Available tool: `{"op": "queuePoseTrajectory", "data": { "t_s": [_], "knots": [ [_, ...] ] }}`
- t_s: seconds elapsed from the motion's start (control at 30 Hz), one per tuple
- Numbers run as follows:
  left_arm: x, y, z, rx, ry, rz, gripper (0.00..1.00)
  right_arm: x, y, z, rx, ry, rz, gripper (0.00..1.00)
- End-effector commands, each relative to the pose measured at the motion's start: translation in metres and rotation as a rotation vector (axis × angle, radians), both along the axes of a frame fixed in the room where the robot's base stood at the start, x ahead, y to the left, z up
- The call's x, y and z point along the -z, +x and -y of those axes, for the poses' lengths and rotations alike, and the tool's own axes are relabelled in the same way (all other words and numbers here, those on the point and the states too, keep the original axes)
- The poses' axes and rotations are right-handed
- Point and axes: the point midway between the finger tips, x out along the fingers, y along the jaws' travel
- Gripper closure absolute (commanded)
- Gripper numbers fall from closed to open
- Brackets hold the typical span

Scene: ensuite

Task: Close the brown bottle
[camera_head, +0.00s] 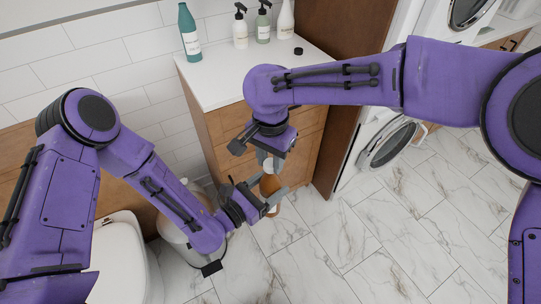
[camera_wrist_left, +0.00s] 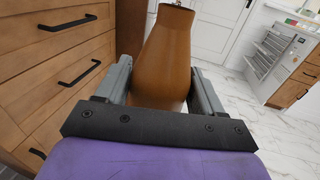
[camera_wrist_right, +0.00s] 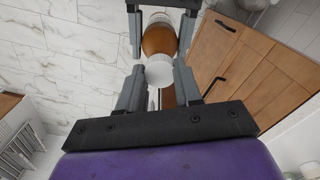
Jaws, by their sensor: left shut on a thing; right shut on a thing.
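The brown bottle (camera_head: 269,186) is held upright or nearly so in front of the wooden cabinet, above the floor. My left gripper (camera_head: 268,205) is shut around its body; the bottle (camera_wrist_left: 163,60) fills the space between the fingers in the left wrist view. My right gripper (camera_head: 268,160) is above it, pointing down, shut on a white cap (camera_wrist_right: 160,72). In the right wrist view the cap lines up with the top of the bottle (camera_wrist_right: 159,40). The cap hides the bottle's mouth there, so I cannot tell whether they touch.
A white counter (camera_head: 225,75) on the cabinet bears a teal bottle (camera_head: 189,32), two pump bottles, a white bottle and a small black cap (camera_head: 298,51). A toilet (camera_head: 125,250) and a bin (camera_head: 182,232) stand at left. The marble floor at right is clear.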

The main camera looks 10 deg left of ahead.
Motion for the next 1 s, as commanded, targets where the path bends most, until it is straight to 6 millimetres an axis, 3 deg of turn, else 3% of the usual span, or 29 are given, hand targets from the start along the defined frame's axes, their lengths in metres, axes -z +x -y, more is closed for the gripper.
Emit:
{"op": "queuePoseTrajectory", "data": {
  "t_s": [1.0],
  "knots": [
    [-0.001,0.000,0.000,0.000,-0.001,0.002,1.00,0.015,0.000,0.000,-0.001,-0.001,0.000,0.94]
  ]
}}
